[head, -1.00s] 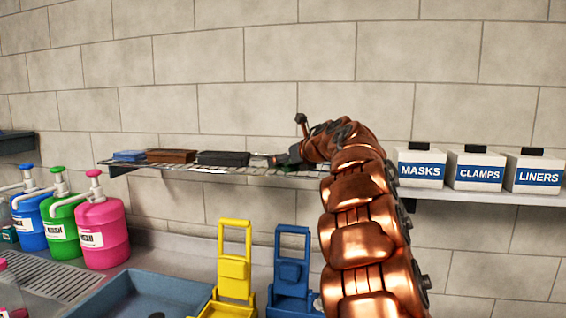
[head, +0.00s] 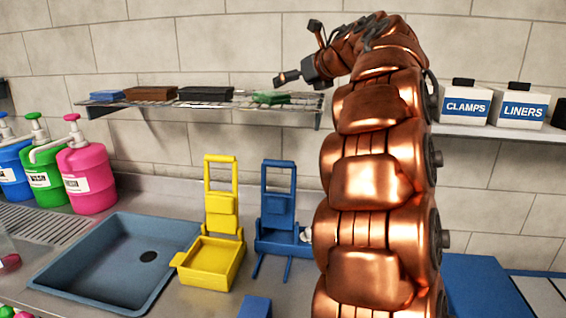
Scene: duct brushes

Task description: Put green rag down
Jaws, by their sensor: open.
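The green rag (head: 271,97) lies folded on the right part of the wire shelf (head: 225,103) on the wall. My gripper (head: 282,79) is above and slightly right of the rag, apart from it. It is open and holds nothing. My copper arm rises on the right side of the view and bends left at the top.
A blue folded cloth (head: 106,96), a brown one (head: 150,93) and a black one (head: 206,94) lie left of the rag. Below are a blue basin (head: 95,285), a yellow stand (head: 210,262) and a blue stand (head: 278,210). White boxes (head: 463,103) stand on the right shelf.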

